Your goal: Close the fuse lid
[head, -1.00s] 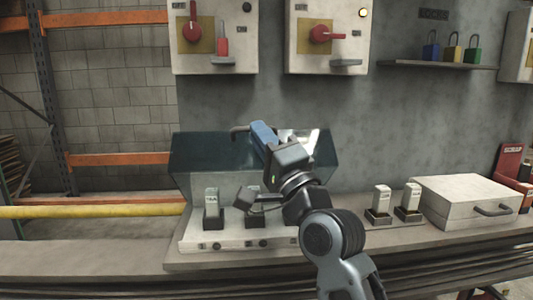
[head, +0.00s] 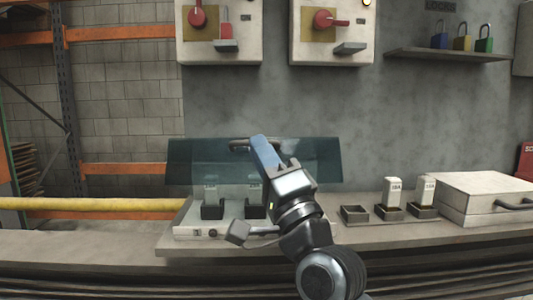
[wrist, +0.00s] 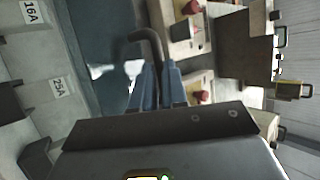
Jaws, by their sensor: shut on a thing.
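The fuse lid (head: 200,155) is a tinted, see-through panel over the fuse box (head: 182,229) in the head view. It stands raised and tilted, and the fuse tops show through its lower part. My gripper (head: 257,143) reaches up to the lid's dark handle (head: 237,146). In the wrist view, my gripper's blue fingers (wrist: 151,85) are shut on the bent handle (wrist: 147,40). Two fuses (head: 210,198) stand in the box below; labels 16A and 25A show in the wrist view. My arm hides the box's right part.
An empty socket (head: 354,214) and two socketed fuses (head: 393,192) sit on the bench at right, beside a grey case (head: 488,197). Switch boxes (head: 331,32) and a padlock shelf (head: 447,54) are on the wall above. A yellow pipe (head: 80,204) runs at left.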

